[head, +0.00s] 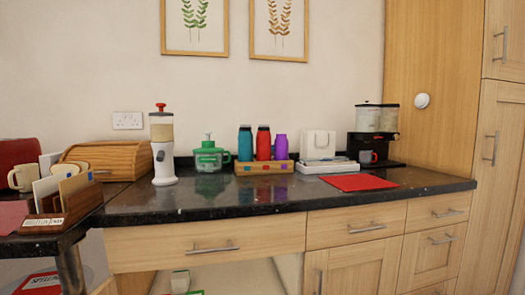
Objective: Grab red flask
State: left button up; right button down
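The red flask (264,143) stands upright in the head view, in the middle of a low wooden holder (246,171) on the dark counter. A teal flask (245,144) stands at its left and a shorter purple flask (281,147) at its right, both close beside it. The lower end of the red flask is hidden by the holder's front, which carries small coloured marks. Neither of my grippers shows in the head view.
The black granite counter (230,200) has free room in front of the holder. A white box (318,146), red mat (358,182) and black double dispenser (368,146) stand to the right.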

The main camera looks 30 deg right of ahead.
aim_at(264, 139)
jog(key=l+z, duration=0.1)
jog(key=l, duration=0.35)
jog(key=i+l, duration=0.1)
jog(key=l, duration=0.4)
jog(key=i+l+z, duration=0.15)
jog(key=l, duration=0.3)
jog(key=l+z, duration=0.1)
jog(key=l, duration=0.4)
jog(key=i+l+z, duration=0.1)
jog(key=l, duration=0.35)
